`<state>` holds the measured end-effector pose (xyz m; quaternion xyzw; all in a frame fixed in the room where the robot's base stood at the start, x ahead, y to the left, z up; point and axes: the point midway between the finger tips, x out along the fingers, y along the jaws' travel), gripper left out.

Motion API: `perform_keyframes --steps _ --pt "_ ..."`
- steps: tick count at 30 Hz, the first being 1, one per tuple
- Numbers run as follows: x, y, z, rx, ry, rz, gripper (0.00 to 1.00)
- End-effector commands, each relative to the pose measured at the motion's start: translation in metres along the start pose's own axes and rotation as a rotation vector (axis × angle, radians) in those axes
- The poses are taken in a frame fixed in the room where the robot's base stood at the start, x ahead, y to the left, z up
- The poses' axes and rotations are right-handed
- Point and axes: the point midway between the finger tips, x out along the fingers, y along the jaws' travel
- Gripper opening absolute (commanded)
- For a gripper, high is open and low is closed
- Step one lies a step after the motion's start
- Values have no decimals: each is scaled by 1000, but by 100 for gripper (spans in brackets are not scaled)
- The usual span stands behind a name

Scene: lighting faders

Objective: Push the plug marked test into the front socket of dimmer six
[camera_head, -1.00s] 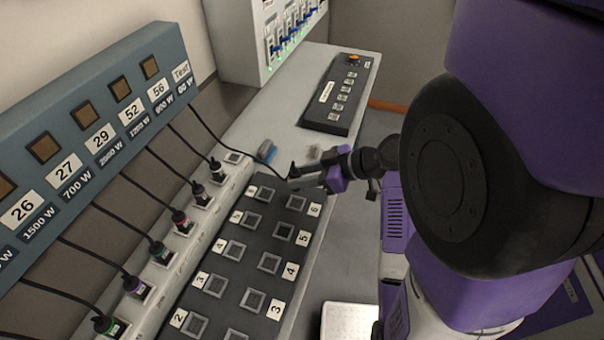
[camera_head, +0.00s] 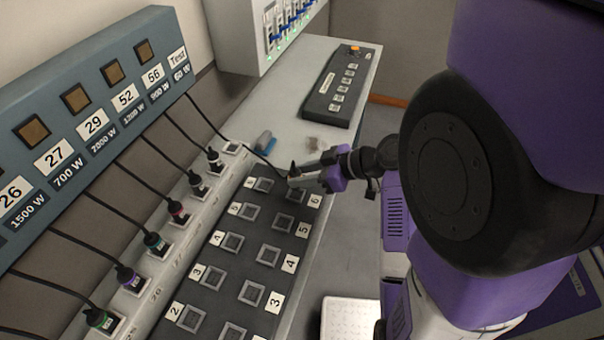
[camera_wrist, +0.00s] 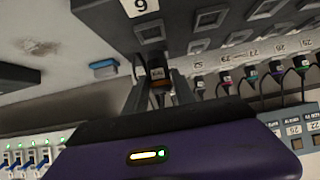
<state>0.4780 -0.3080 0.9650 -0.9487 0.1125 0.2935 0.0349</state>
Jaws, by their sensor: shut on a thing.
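My gripper (camera_head: 296,181) is shut on the dark test plug, whose cable runs back to the Test position on the blue panel. In the wrist view the plug (camera_wrist: 158,78) stands between the two fingers (camera_wrist: 158,96), with a small orange-brown mark on its body. In the head view the gripper is over the far end of the black dimmer block (camera_head: 215,269), beside the front socket of six (camera_head: 296,195), partly covering it. The plug's tip is hidden.
Several plugs stand in the white strip (camera_head: 160,288) left of the block. A blue-grey object (camera_head: 264,143) lies beyond the block's far end. A dark control box (camera_head: 338,86) lies farther back. The bench between them is mostly clear.

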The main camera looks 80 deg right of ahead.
Motion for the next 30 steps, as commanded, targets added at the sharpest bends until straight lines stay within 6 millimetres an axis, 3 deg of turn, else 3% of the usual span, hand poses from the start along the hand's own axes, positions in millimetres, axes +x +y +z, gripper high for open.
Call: perform_keyframes --steps 30 --pt "12 0 18 -1 1 0 0"
